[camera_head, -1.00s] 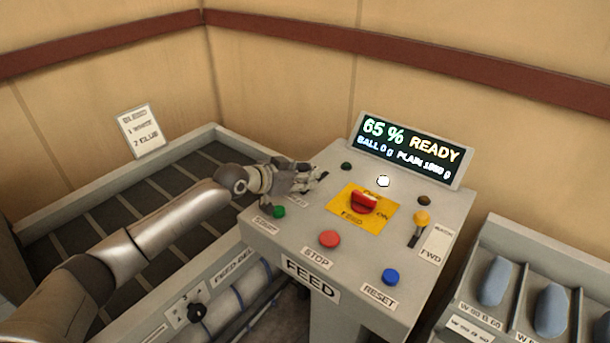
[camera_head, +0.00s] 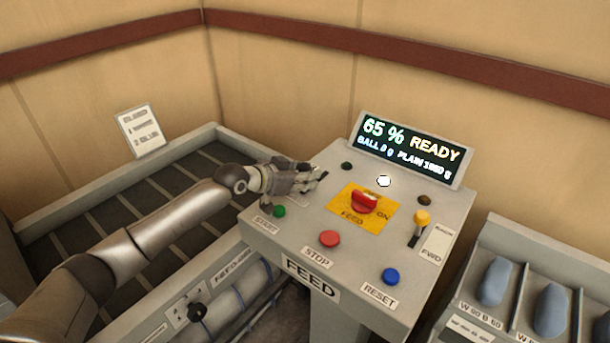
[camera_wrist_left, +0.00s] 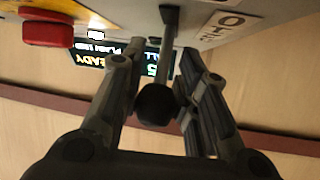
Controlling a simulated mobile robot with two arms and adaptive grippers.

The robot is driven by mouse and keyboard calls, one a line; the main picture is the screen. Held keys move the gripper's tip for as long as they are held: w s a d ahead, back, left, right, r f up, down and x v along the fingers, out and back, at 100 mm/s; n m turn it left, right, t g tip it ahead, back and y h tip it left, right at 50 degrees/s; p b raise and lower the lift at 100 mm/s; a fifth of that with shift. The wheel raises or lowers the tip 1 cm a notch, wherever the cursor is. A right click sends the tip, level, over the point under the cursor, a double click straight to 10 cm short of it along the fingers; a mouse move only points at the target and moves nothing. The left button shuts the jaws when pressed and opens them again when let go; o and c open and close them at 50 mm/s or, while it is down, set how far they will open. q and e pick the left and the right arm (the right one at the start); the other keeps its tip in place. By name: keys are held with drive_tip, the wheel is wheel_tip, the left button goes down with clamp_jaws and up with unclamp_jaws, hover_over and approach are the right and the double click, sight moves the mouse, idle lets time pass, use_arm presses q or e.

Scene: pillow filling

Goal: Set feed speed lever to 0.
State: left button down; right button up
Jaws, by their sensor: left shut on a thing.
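The console (camera_head: 340,225) has a lit display (camera_head: 412,150) reading 65 % READY. My left gripper (camera_head: 313,178) is at the console's upper left side, above the green START button (camera_head: 279,211). In the left wrist view, a dark lever with a round black knob (camera_wrist_left: 156,104) stands between the two fingers of my left gripper (camera_wrist_left: 158,85), and the gripper is shut on it. I take it to be the feed speed lever. In the head view, the hand hides this lever and most of its label. My right gripper is not in view.
A red rotary switch (camera_head: 365,202) on a yellow plate, a red STOP button (camera_head: 329,239), a blue RESET button (camera_head: 391,276) and a yellow-knobbed lever (camera_head: 421,218) are on the console. A dark-slatted bed (camera_head: 120,200) lies left; a bin rack (camera_head: 497,240) stands right.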

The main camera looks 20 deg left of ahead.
use_arm(q)
drive_tip(key=c, duration=1.3)
unclamp_jaws()
drive_tip(key=shift+s+f, duration=0.15)
drive_tip(key=shift+f, duration=0.3)
drive_tip(key=shift+o, duration=0.6)
drive_tip(key=shift+r, duration=0.25)
drive_tip(key=shift+v, duration=3.6)
drive_tip(key=shift+a, duration=0.1)
